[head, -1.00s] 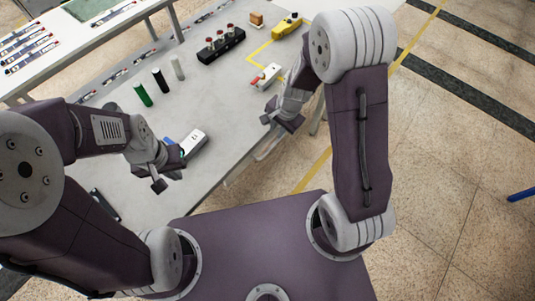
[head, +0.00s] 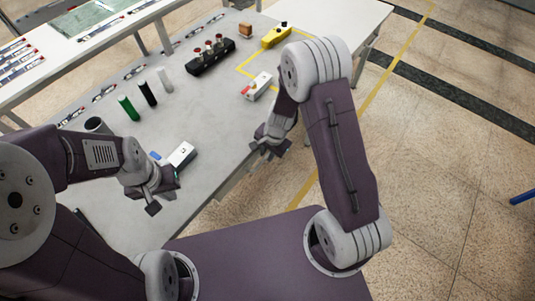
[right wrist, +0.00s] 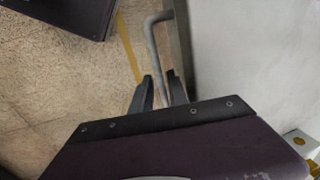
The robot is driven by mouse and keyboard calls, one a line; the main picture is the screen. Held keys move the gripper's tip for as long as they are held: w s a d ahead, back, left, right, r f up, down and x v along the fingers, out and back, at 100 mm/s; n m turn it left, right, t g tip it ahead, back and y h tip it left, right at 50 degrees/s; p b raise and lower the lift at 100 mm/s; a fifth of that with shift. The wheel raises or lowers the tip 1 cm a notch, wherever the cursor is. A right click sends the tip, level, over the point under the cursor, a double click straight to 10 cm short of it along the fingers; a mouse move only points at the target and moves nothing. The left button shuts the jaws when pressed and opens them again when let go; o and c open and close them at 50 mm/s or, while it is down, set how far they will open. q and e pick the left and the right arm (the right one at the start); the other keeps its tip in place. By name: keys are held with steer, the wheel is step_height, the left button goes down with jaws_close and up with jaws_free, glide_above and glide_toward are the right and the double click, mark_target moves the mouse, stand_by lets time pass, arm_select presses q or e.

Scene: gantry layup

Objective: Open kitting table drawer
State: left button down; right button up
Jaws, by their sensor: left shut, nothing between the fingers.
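The grey kitting table (head: 215,130) runs diagonally across the head view. In the right wrist view a grey bar handle (right wrist: 155,42) stands out from the table's side, left of the pale tabletop. My right gripper (right wrist: 160,78) is open, with its two dark fingers either side of the bar's near part; I cannot tell whether they touch it. In the head view my right gripper (head: 270,146) is at the table's near edge, and the drawer front is hidden. My left gripper (head: 165,197) is shut and empty above the tabletop's near left part.
On the tabletop are a white box (head: 181,154), several cylinders (head: 148,92), a black holder with red-topped parts (head: 211,57), a red-white device (head: 257,86) and a yellow device (head: 276,36). A white table (head: 60,62) stands behind. Open floor lies to the right.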

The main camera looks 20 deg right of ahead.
jaws_close()
stand_by(1.3)
